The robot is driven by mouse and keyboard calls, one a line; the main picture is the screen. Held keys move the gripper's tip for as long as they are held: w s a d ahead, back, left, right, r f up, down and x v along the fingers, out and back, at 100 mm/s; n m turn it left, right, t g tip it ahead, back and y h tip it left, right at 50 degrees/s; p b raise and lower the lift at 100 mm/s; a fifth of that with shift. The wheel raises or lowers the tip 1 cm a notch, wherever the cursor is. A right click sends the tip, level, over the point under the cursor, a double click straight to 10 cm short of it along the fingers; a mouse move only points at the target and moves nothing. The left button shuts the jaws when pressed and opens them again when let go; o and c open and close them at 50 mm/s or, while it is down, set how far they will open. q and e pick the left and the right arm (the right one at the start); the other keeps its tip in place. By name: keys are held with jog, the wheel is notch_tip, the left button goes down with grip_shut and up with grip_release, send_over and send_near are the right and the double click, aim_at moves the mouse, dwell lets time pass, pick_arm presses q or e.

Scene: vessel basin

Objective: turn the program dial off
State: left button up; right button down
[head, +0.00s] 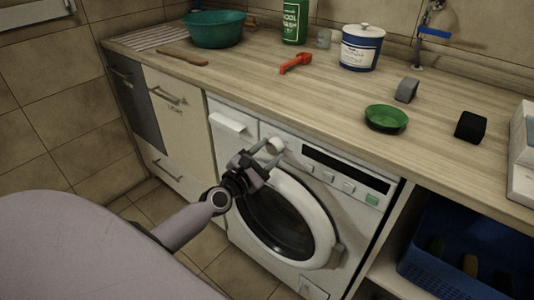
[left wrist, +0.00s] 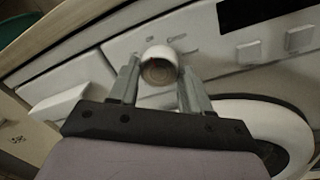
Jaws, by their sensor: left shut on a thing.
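The program dial (head: 275,145) is a round pale knob on the upper front panel of the white washing machine (head: 300,266). In the left wrist view the dial (left wrist: 159,66) shows a greyish face with a small red mark near its upper left edge. My left gripper (head: 262,152) reaches the panel from the left, its fingers on either side of the dial. In the left wrist view the left gripper (left wrist: 158,82) has one finger left and one right of the dial, shut on it. The finger contact is hard to see. My right gripper is not in view.
The panel has a dark display (head: 332,166), several buttons and a green button (head: 372,199) right of the dial. The round door (head: 285,222) is below. The wooden counter (head: 250,85) above holds a teal basin (head: 215,30) and a green bowl (head: 386,118). A blue basket (head: 440,268) sits lower right.

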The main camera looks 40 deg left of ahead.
pick_arm(q)
jog(key=o, duration=1.1)
jog(key=shift+c, duration=0.2)
jog(key=s, duration=0.7)
jog(key=shift+f, duration=0.15)
